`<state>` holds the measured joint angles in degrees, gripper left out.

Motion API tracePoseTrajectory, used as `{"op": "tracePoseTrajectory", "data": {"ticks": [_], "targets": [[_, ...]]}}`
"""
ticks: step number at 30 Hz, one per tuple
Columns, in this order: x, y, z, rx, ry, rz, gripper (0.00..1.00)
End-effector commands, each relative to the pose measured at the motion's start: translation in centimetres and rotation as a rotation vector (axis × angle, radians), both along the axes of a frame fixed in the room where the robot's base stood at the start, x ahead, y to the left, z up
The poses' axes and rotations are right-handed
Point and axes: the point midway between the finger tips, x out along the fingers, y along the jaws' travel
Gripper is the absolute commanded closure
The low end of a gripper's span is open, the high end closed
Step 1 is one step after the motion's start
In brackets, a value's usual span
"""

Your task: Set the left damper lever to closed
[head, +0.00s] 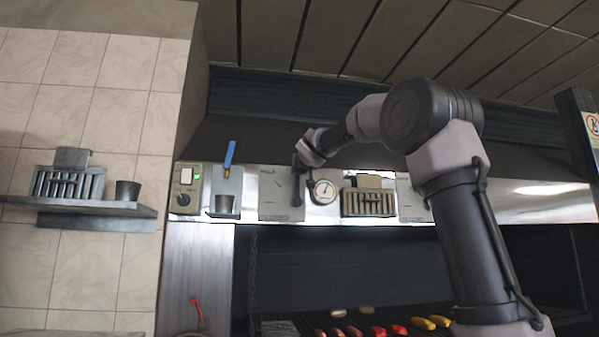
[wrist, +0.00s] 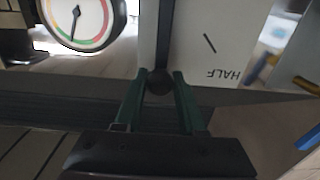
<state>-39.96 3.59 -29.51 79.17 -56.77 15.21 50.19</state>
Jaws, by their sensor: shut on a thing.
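The left damper's pale plate (head: 274,196) is on the steel panel, left of the round gauge (head: 323,191). My gripper (head: 299,168) is at the right edge of this plate. In the wrist view, my gripper's green fingers (wrist: 160,88) are shut on the dark round knob of the left damper lever (wrist: 158,80). The plate (wrist: 222,35) shows an upside-down HALF label and a short black mark to the right of the knob. The gauge (wrist: 77,18) is at upper left there. The lever's setting cannot be read clearly, and no closed label is legible.
A slotted box (head: 367,202) and another pale plate (head: 411,200) are to the right. Several food pieces (head: 378,331) lie on the grill below.

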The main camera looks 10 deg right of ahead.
Motion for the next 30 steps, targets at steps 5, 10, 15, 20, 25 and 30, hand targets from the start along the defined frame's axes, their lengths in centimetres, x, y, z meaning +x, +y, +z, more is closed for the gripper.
{"op": "tracePoseTrajectory", "data": {"ticks": [5, 10, 15, 20, 25, 30], "targets": [[0.0, 0.0, 0.0, 0.0, 0.001, 0.0, 1.0], [0.0, 0.0, 0.0, 0.0, 0.001, 0.0, 1.0], [0.0, 0.0, -0.1, 0.0, 0.001, 0.0, 1.0], [0.0, 0.1, -0.1, -0.012, 0.001, 0.0, 1.0], [0.0, 0.7, -0.1, -0.064, 0.001, 0.0, 1.0], [0.0, 1.8, -0.2, -0.169, 0.002, 0.0, 1.0]]}}
